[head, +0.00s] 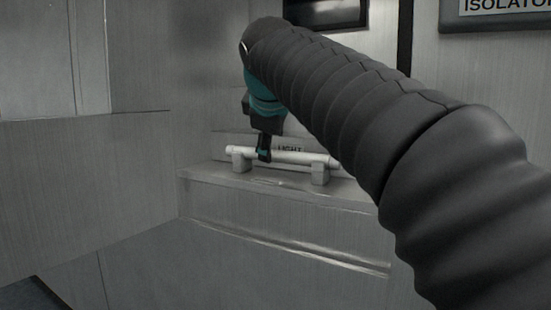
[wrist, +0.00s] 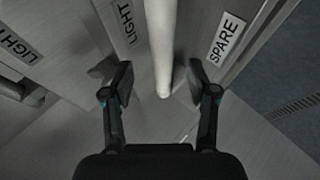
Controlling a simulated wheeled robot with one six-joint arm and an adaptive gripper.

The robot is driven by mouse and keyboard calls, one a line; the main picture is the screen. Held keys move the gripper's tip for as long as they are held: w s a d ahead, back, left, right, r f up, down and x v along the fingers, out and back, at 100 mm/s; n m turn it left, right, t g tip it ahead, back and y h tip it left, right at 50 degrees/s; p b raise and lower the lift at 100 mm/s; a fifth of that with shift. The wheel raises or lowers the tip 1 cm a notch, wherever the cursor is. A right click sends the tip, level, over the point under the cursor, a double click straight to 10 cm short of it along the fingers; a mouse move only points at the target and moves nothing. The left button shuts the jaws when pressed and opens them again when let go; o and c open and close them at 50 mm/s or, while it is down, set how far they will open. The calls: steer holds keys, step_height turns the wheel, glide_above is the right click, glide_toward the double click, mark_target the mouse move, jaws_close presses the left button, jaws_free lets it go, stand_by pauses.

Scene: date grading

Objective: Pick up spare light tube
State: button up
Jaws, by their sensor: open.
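A white light tube (head: 300,157) lies level across two grey supports on a ledge in the head view. In the wrist view the pale tube (wrist: 161,45) runs from the top edge down between my two fingers, and its near end shows there. My gripper (head: 264,154) is at the tube in the head view, left of its middle, and hides a short part of it. In the wrist view my gripper (wrist: 160,85) is open, with a finger on each side of the tube and a gap to each. I cannot tell how its height compares with the tube's.
A SPARE label (wrist: 226,39) is right of the tube in the wrist view, and a LIGHT label (wrist: 127,22) is left of it. The grey ledge (head: 300,190) carries the supports, with a metal wall behind. A sign (head: 500,8) hangs at the upper right.

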steer(key=x, duration=0.3)
steer(key=shift+w+f, duration=0.2)
steer(key=shift+f, duration=0.1)
jaws_close()
steer(key=shift+r, duration=0.15)
